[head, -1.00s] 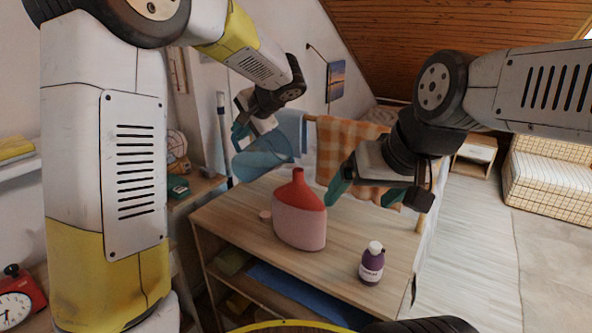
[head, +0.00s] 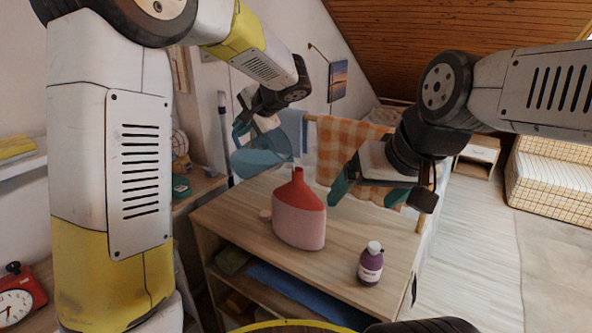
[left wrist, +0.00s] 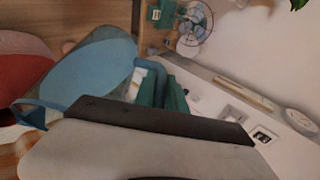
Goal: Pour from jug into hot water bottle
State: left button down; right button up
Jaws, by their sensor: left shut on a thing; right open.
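A translucent blue jug (head: 262,160) with blue liquid inside hangs above the table's back left part, up and left of the hot water bottle. My left gripper (head: 242,128) is shut on its handle, which also shows in the left wrist view (left wrist: 150,72). The red and pink hot water bottle (head: 299,215) stands upright on the wooden table (head: 335,255), its neck pointing up. Its red part is at the left edge of the left wrist view (left wrist: 18,75). The jug looks apart from the neck. My right gripper (head: 375,197) is open and empty, right of the bottle.
A purple bottle with a white cap (head: 371,264) stands near the table's front right. An orange checked cloth (head: 345,145) hangs behind. A fan (left wrist: 194,22) is in the left wrist view.

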pick_arm(q)
jog(key=shift+s+d+r+m+t+y+p, duration=0.2)
jog(key=shift+d+r+y+p, duration=0.15)
jog(key=shift+r+p, duration=0.15)
jog(key=shift+s+d+r+m+t+y+p, duration=0.1)
jog(key=shift+d+r+t+y+p, duration=0.1)
jog(key=shift+d+r+y+p, duration=0.3)
dwell(7.0)
